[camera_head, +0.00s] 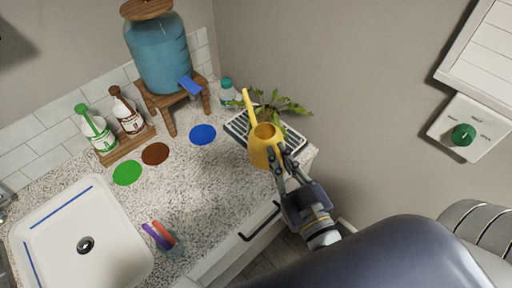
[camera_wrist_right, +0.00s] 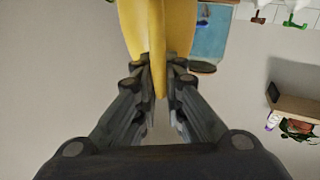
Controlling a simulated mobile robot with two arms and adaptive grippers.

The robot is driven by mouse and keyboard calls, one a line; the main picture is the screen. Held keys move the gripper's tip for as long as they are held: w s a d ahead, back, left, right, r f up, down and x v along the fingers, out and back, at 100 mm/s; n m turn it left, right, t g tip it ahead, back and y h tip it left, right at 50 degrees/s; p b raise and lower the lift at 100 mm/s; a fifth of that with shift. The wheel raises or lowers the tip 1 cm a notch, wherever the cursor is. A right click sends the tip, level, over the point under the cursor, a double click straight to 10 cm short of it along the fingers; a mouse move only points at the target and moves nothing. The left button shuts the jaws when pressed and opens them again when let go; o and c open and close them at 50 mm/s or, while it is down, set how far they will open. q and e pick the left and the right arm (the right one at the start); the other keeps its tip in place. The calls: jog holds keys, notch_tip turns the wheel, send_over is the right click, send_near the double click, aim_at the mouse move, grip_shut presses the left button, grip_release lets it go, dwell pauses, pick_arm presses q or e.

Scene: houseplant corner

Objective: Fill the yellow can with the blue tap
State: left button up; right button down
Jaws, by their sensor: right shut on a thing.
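The yellow can (camera_head: 265,145) has a long spout that points up and to the left in the head view. My right gripper (camera_head: 279,163) is shut on the yellow can and holds it over the right end of the counter, in front of a plant. In the right wrist view the yellow can (camera_wrist_right: 155,40) sits between the fingers (camera_wrist_right: 155,85). The blue tap (camera_head: 190,85) sticks out of the front of a blue water dispenser (camera_head: 160,55) on a wooden stand, left of the can and apart from it. My left gripper is not in view.
A blue disc (camera_head: 202,134) lies on the counter below the tap, with brown (camera_head: 155,153) and green (camera_head: 127,172) discs beside it. A striped tray (camera_head: 236,128), a leafy plant (camera_head: 285,108) and a teal-capped bottle (camera_head: 227,92) stand near the can. A sink (camera_head: 110,215) is at left.

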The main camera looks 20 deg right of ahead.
jog(key=shift+s+d+r, duration=0.1)
jog(key=shift+d+r, duration=0.05)
jog(key=shift+s+a+r, duration=0.1)
jog(key=shift+s+a, duration=0.1)
jog(key=shift+a, duration=0.05)
jog(key=w+a+f+n+y, duration=0.3)
jog(key=w+a+f+y, duration=0.1)
jog(key=w+a+f, duration=0.25)
jog(key=w+d+f+g+y, duration=0.2)
jog(key=w+d+f+y, duration=0.1)
jog(key=w+f, duration=0.5)
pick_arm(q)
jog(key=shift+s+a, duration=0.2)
pick_arm(e)
jog(key=x, duration=1.4)
jog(key=shift+w+n, duration=0.3)
jog(key=shift+w, duration=0.05)
dwell(0.6)
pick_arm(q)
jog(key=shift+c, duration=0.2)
